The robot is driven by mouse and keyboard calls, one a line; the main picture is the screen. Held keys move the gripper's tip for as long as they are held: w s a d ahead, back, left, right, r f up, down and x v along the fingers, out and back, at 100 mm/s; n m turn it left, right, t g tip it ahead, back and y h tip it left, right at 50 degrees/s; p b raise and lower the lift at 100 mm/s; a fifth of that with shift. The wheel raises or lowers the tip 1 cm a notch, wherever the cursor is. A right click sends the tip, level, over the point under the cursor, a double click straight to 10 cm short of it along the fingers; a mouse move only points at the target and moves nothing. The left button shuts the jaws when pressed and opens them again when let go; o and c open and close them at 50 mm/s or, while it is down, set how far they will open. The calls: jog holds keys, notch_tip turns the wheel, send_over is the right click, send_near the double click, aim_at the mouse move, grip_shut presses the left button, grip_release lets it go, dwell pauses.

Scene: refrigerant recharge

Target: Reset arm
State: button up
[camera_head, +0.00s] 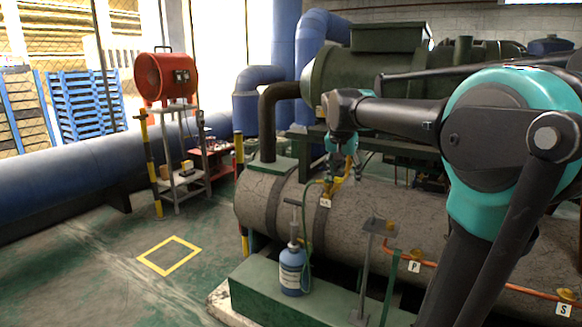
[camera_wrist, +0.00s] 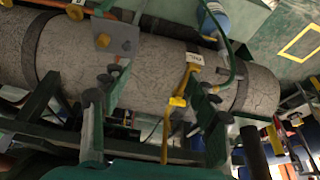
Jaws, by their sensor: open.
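My arm reaches in from the right in the head view, and my gripper (camera_head: 343,165) hangs over the big grey tank (camera_head: 410,225). In the wrist view my gripper (camera_wrist: 148,95) has its two dark fingers wide apart, with nothing held between them. A yellow valve (camera_head: 330,187) with a small white tag sits on the tank below the gripper. It also shows in the wrist view (camera_wrist: 177,101), near the right finger. A blue bottle (camera_head: 292,272) with a pump handle stands upright on the green plinth. A green hose (camera_head: 304,225) runs from it up toward the valve.
A metal post with a plate (camera_head: 380,226) stands before the tank. Tagged fittings P (camera_head: 414,266) and S (camera_head: 563,295) sit along an orange pipe. A red fan (camera_head: 166,76) stands on a trolley at the left. Floor around the yellow square (camera_head: 169,255) is clear.

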jog(key=s+d+f+n+y, duration=0.2)
jog(key=s+f+n, duration=0.3)
jog(key=s+f, duration=2)
notch_tip(320, 180, down, 4)
jog(key=shift+d+r+n, duration=0.15)
jog(key=shift+d+n, duration=0.1)
jog(key=shift+n, duration=0.05)
